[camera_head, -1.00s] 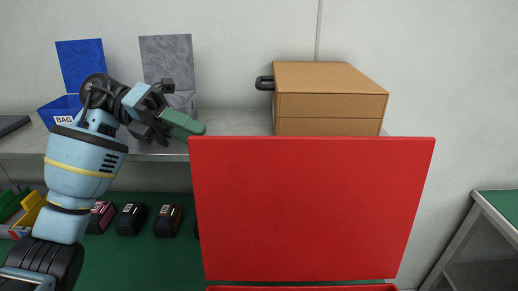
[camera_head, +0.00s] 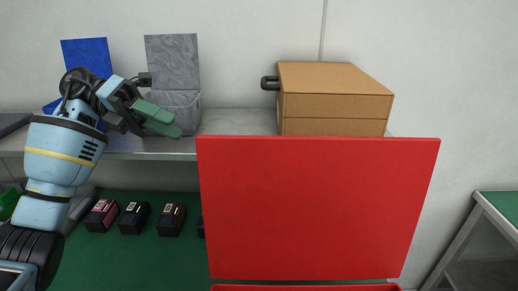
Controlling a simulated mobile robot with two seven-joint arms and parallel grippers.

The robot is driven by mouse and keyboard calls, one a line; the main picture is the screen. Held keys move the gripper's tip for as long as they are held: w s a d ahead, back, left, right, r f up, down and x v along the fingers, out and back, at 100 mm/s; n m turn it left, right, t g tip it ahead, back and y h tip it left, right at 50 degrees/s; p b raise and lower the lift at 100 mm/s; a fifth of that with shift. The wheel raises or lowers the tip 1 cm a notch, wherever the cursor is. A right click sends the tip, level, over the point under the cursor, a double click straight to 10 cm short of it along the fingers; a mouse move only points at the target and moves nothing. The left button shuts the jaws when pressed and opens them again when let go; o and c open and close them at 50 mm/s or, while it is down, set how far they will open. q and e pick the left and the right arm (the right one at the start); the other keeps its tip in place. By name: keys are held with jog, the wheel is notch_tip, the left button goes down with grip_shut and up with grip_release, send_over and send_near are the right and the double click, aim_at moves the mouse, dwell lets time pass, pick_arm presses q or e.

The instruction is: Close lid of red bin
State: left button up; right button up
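The red lid (camera_head: 318,208) stands upright as a large flat panel in the middle of the view. Only a thin strip of the red bin's rim (camera_head: 300,287) shows below it at the bottom edge. My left gripper (camera_head: 166,122) is to the left of the lid's top left corner, apart from it in the picture. Its two green fingers are spread apart and nothing shows between them. My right gripper is not in view.
A metal shelf (camera_head: 240,122) holds a cardboard box (camera_head: 333,100) with a black handle, a grey bin (camera_head: 182,108) and a blue bin, both with raised lids. Several small dark packages (camera_head: 134,218) lie on the green surface (camera_head: 130,262). A green-topped table (camera_head: 502,203) is at right.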

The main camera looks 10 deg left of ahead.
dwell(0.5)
pick_arm(q)
jog(key=b+v, duration=0.1)
jog(key=v, duration=0.7)
